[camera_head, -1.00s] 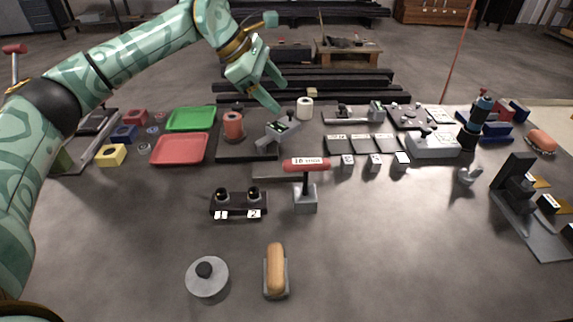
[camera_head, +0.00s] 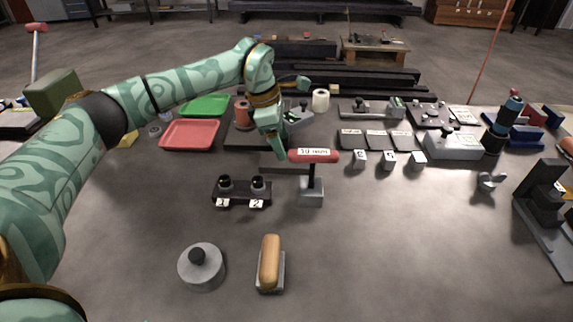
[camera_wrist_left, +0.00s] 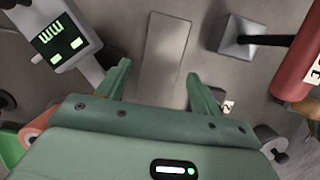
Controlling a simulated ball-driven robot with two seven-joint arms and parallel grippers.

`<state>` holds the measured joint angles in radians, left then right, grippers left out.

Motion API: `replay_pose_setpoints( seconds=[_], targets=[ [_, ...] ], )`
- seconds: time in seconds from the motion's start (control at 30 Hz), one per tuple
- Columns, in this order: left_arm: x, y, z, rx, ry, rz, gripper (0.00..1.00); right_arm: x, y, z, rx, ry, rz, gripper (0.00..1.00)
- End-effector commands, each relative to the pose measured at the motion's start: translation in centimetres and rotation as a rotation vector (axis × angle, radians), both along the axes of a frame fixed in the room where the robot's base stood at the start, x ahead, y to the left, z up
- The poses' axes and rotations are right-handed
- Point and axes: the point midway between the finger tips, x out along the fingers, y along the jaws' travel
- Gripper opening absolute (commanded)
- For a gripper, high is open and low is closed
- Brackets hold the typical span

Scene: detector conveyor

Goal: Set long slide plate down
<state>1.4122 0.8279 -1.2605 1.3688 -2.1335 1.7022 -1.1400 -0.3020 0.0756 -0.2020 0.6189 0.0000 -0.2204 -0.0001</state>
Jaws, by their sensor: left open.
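The long slide plate looks like a plain flat grey bar. In the left wrist view the plate (camera_wrist_left: 163,55) lies on the table, ahead of and roughly between my left fingers, with clear space to each. In the head view a strip of the plate (camera_head: 284,168) shows behind the red-topped stand; the rest is partly hidden. My left gripper (camera_head: 275,148) is open and empty, pointing down above the plate's area. Its two green fingers (camera_wrist_left: 160,82) are spread wide in the wrist view. My right gripper is not in view.
The red-topped stand (camera_head: 313,156) is close to the right of my left gripper. A grey device with a lit display (camera_wrist_left: 62,42) is on the other side. A dark block with two knobs (camera_head: 241,192) lies nearer. Open table surrounds the lidded round weight (camera_head: 201,268).

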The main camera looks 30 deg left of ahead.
Motion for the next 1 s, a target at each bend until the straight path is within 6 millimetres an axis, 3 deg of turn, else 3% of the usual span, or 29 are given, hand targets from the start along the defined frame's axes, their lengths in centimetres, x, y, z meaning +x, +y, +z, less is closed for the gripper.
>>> replay_pose_setpoints(
  seconds=[0.33,0.57,0.67,0.8,0.83,1.0],
  targets=[
    [0.0,-0.8,-4.9,-0.001,0.004,-0.001,0.65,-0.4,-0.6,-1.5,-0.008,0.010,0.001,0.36],
    [0.1,-1.0,-5.1,0.000,0.001,-0.001,0.65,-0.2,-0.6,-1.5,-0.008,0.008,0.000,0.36],
    [0.1,-0.9,-5.1,0.000,0.001,0.000,0.43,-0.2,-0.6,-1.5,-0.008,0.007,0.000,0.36],
    [0.1,-0.9,-5.1,0.000,0.001,0.000,0.04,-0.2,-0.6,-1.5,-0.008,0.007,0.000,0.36],
    [0.1,-0.9,-5.1,0.000,0.001,0.000,0.00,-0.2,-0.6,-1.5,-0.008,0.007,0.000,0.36],
    [0.2,-1.0,-4.8,-0.002,-0.005,0.000,0.00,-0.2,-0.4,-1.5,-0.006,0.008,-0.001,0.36]
  ],
)
